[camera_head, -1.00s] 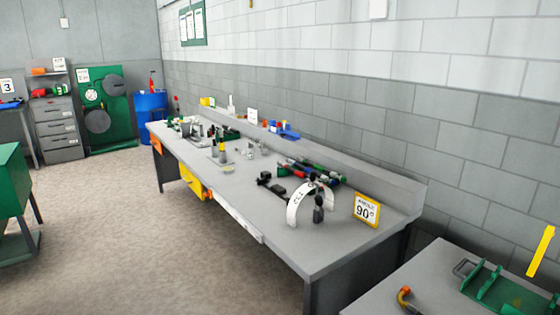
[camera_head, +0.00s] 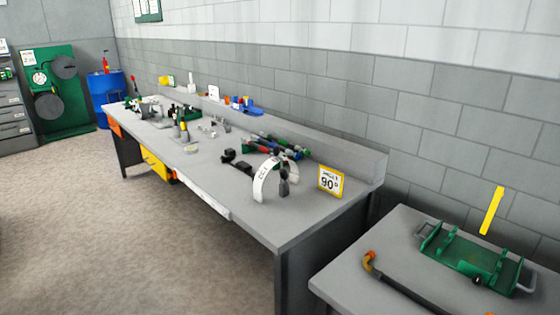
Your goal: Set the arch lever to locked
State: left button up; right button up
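A white arch with dark markings (camera_head: 263,184) stands near the right end of the long grey workbench (camera_head: 225,187). A dark upright part with a knob (camera_head: 284,184) shows beside the arch; I cannot tell for sure whether it is the lever or how it is set. A yellow-framed sign reading 90 (camera_head: 330,181) stands to the right of the arch. Neither of my grippers is in view.
A nearer grey table (camera_head: 345,270) at the lower right holds a green cradle with handles (camera_head: 465,255) and a dark bar with an orange end (camera_head: 395,290). A blue drum (camera_head: 108,92) and green panel (camera_head: 52,115) stand far left. The floor (camera_head: 90,215) left of the bench is open.

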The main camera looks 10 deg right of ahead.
aim_at(284, 174)
jog(key=z, duration=0.3)
jog(key=i+j+z, duration=0.15)
jog(key=z, duration=0.15)
jog(key=i+j+z, duration=0.1)
jog(key=j+z, duration=0.2)
jog(key=i+j+z, duration=0.1)
jog(key=j, duration=0.2)
jog(key=i+j+z, duration=0.1)
jog(key=j, duration=0.25)
jog(key=i+j+z, duration=0.1)
jog(key=j, duration=0.25)
jog(key=i+j, duration=0.15)
jog(key=j, duration=0.2)
jog(key=i+j, duration=0.1)
jog(key=j, duration=0.25)
jog(key=i+j, duration=0.1)
jog(key=j, duration=0.25)
jog(key=i+j+z, duration=0.1)
jog(key=j, duration=0.25)
